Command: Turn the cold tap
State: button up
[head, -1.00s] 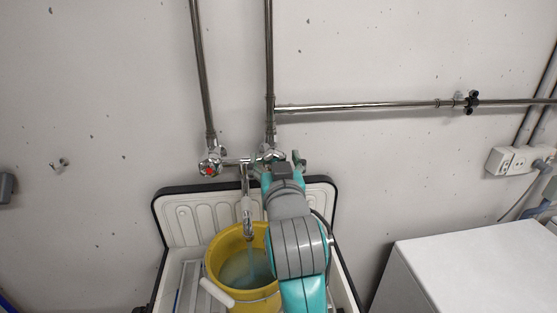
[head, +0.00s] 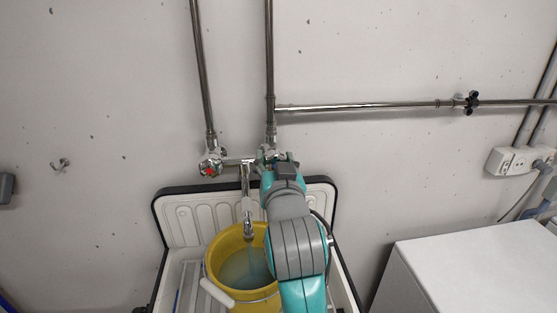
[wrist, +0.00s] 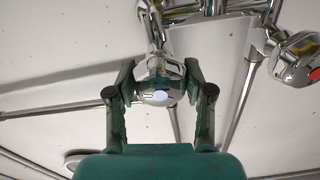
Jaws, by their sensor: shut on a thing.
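The cold tap, a chrome knob with a pale blue-white mark on its face, sits between my fingers in the wrist view (wrist: 158,92). My gripper (wrist: 158,80) is shut on it, one green finger on each side. In the head view my gripper (head: 275,158) is at the right end of the chrome mixer, and my wrist hides most of the knob. The other tap (head: 210,168), with a red mark, is at the left end; it also shows at the right of the wrist view (wrist: 298,55). Bluish water runs from the spout (head: 248,222).
A yellow bucket (head: 216,255) with bluish water stands in the white sink (head: 184,222) below the spout. Pipes (head: 203,75) run up the wall. A white appliance (head: 470,262) stands to the right. The wall left of the taps is mostly clear.

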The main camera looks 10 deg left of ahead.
jog(key=m, duration=1.1)
jog(key=shift+r, duration=0.1)
jog(key=shift+m, duration=0.3)
dwell(0.3)
jog(key=o, duration=1.2)
jog(key=shift+s, duration=0.1)
jog(key=v, duration=1.2)
